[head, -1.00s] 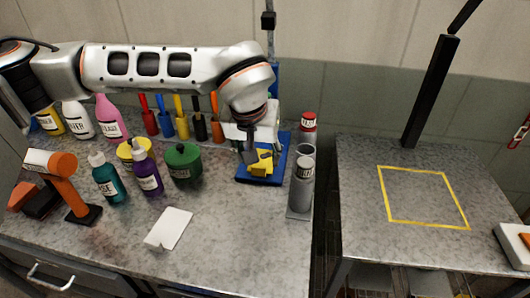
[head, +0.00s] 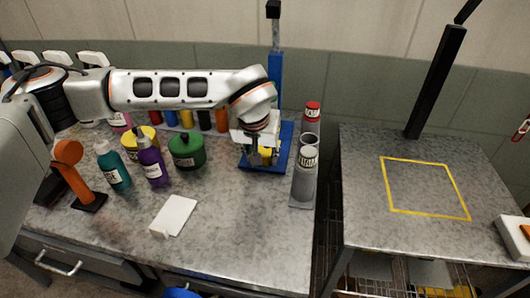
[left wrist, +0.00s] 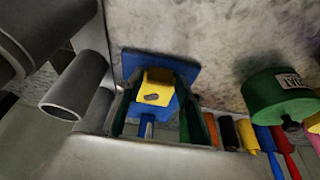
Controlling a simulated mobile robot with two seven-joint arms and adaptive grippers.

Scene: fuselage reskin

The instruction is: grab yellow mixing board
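A yellow piece with a dark oval hole, which looks like the yellow mixing board (left wrist: 158,88), is on a blue stand (left wrist: 188,70) in the left wrist view. In the head view the blue stand (head: 284,154) is at the back right of the left table, and the yellow piece (head: 265,153) is mostly hidden by my gripper. My left gripper (head: 256,160) points down over the stand. In the left wrist view its fingers (left wrist: 159,92) are apart, one on each side of the yellow piece; firm contact is not visible. My right gripper is not in view.
Grey cylinders (head: 304,175) and a red-topped can (head: 313,110) stand close right of the stand. A green pot (head: 187,151), a purple bottle (head: 151,166) and a teal bottle (head: 112,168) stand left. The right table (head: 425,187) has a bare yellow-outlined square.

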